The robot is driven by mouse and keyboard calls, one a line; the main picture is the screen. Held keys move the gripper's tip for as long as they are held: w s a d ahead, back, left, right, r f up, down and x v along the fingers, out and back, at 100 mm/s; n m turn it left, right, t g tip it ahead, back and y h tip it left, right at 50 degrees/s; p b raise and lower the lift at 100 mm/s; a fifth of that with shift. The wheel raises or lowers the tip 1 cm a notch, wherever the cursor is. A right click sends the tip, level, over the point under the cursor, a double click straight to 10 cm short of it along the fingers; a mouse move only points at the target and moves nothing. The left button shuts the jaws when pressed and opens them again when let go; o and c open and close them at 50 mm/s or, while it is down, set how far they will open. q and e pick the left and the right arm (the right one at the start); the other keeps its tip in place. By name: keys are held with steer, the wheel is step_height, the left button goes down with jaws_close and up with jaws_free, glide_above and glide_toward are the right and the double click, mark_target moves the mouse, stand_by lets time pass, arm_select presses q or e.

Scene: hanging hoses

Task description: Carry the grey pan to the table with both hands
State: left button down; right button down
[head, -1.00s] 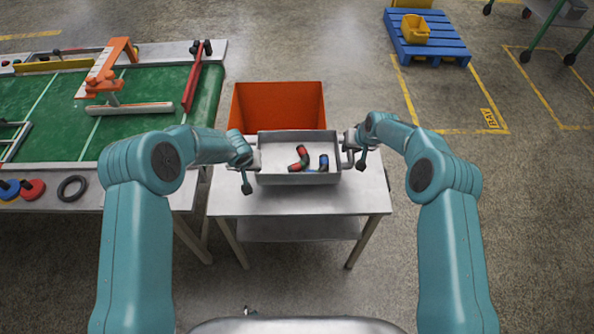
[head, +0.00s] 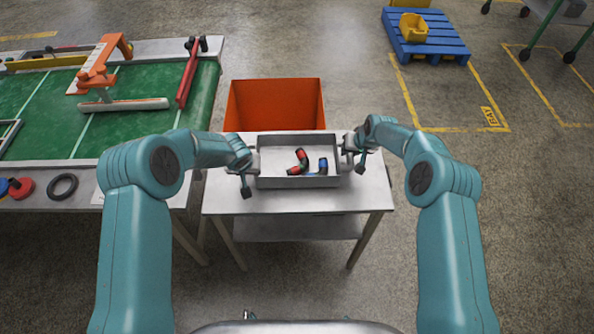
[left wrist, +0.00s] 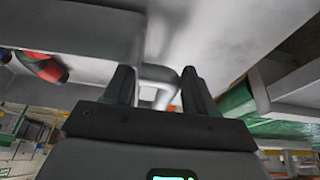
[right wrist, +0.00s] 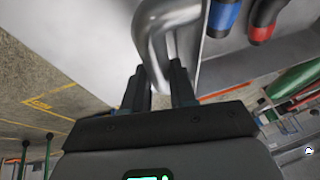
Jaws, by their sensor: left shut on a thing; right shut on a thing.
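The grey pan (head: 299,182) is over the small metal table (head: 290,203), level in the head view. I cannot tell whether its base touches the tabletop. A red and black piece (head: 302,157) and a blue and black piece (head: 322,165) lie inside it. My left gripper (head: 254,164) is at the pan's left end, shut on its handle, which shows between the fingers in the left wrist view (left wrist: 158,75). My right gripper (head: 347,155) is at the right end, shut on the other handle, clear in the right wrist view (right wrist: 160,45).
An orange bin (head: 275,104) stands behind the small table. A green-topped bench (head: 60,130) with tools and rings is close on the left. The floor to the right is open.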

arm_select(q)
steer(key=c, duration=0.8)
jaws_free()
steer(key=shift+a+f, duration=0.1)
steer(key=shift+f, duration=0.35)
arm_select(e)
steer(key=c, duration=1.3)
jaws_free()
steer(key=shift+d+f, duration=0.15)
steer(key=shift+f, duration=0.25)
steer(key=shift+c, duration=0.2)
arm_select(q)
steer(key=o, duration=0.4)
steer(key=shift+r, duration=0.2)
arm_select(e)
steer(key=o, duration=0.4)
steer(key=shift+r, duration=0.15)
arm_select(q)
steer(key=shift+o, duration=0.2)
steer(key=shift+r, duration=0.1)
arm_select(e)
steer(key=shift+r, duration=0.1)
